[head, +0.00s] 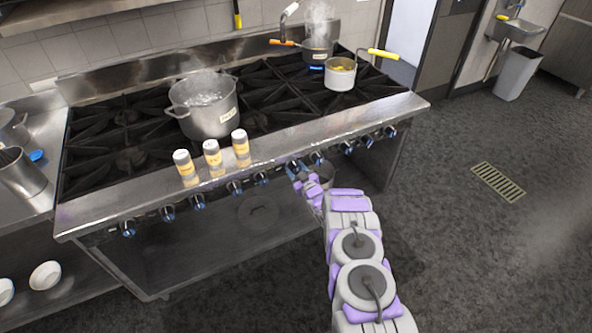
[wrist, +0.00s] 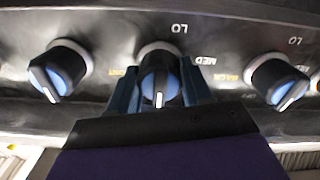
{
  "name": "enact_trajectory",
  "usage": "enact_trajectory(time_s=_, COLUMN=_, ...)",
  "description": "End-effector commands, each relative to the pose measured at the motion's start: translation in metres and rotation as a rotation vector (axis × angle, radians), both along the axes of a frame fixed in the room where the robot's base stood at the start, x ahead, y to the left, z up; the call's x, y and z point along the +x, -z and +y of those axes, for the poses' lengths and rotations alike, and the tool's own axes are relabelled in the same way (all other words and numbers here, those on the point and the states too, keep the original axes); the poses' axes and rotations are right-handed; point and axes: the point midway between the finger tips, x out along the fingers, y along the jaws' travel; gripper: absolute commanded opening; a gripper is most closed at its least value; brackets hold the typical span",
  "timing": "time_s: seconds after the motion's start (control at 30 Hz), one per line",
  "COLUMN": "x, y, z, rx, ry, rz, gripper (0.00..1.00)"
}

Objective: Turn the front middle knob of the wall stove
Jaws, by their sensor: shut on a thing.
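The wall stove (head: 330,131) has a row of black knobs with blue faces along its front edge. In the wrist view, one knob (wrist: 160,87) sits in the middle, its white pointer aimed down, with LO and MED marks near it. My gripper (wrist: 160,92) has its two blue fingers on either side of this knob and is shut on it. In the head view, my gripper (head: 304,178) reaches the stove front right of centre. The gripped knob is hard to make out there. The wrist view also shows a left knob (wrist: 58,72) and a right knob (wrist: 278,80), both with tilted pointers.
A large steaming pot (head: 203,105), a small pot (head: 341,75) with a yellow handle and a back pot (head: 318,45) stand on the burners. Several shakers (head: 212,157) line the front ledge. Open floor (head: 480,250) lies to the right.

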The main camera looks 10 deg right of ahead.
Motion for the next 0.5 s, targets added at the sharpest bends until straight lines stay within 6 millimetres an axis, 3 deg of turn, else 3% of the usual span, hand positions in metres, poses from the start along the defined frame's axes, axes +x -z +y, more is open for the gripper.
enact_trajectory(time_s=0.23, x=0.0017, y=-0.0054, z=0.003, rx=0.001, ry=-0.006, rz=-0.01, gripper=0.18)
enact_trajectory(time_s=0.27, x=0.0017, y=-0.0055, z=0.003, rx=0.0, ry=-0.006, rz=-0.01, gripper=0.5)
enact_trajectory(time_s=0.5, x=0.0018, y=-0.0031, z=0.0009, rx=0.001, ry=-0.003, rz=-0.007, gripper=0.73)
